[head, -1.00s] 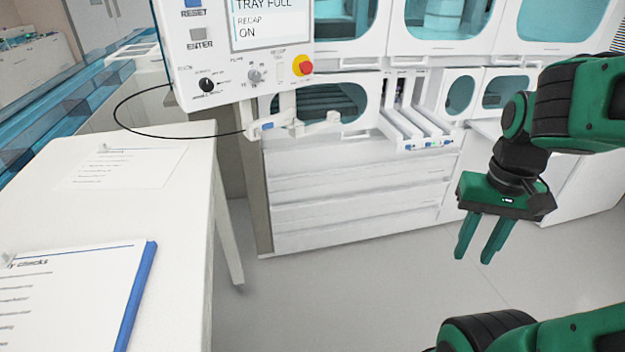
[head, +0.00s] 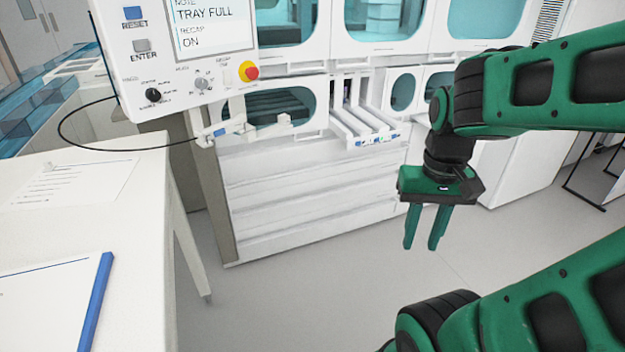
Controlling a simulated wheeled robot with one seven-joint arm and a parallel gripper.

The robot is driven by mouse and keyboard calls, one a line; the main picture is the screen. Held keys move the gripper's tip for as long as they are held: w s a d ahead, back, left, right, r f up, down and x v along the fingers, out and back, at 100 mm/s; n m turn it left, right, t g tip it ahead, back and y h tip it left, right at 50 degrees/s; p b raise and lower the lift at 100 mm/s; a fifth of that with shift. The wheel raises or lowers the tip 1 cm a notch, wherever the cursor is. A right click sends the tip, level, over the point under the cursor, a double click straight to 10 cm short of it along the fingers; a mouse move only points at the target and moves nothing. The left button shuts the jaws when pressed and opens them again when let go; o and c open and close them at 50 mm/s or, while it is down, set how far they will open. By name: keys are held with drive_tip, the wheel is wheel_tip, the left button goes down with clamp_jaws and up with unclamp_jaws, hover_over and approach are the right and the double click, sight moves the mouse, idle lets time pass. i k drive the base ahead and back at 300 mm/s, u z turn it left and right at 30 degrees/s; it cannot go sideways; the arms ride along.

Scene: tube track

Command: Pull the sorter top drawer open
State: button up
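The sorter (head: 215,205) is a white machine in the middle of the head view. A stack of flat white drawer fronts fills its lower part, all flush and shut. The top drawer (head: 300,156) is the uppermost front, below the teal windows. My gripper (head: 425,240) hangs fingers down in front of the sorter's right part, right of the drawers and apart from them. Its two green fingers are apart with nothing between them. Handles on the drawers are not clear to see.
A control panel (head: 180,90) with a red knob overhangs at the upper left. White rails (head: 365,128) stick out above the drawers at the right. A white table (head: 130,225) with papers stands at the left. The grey floor (head: 300,295) before the drawers is clear.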

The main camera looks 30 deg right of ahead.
sight(260, 169)
drive_tip(key=k, duration=1.2)
drive_tip(key=z, duration=0.7)
drive_tip(key=i, duration=2)
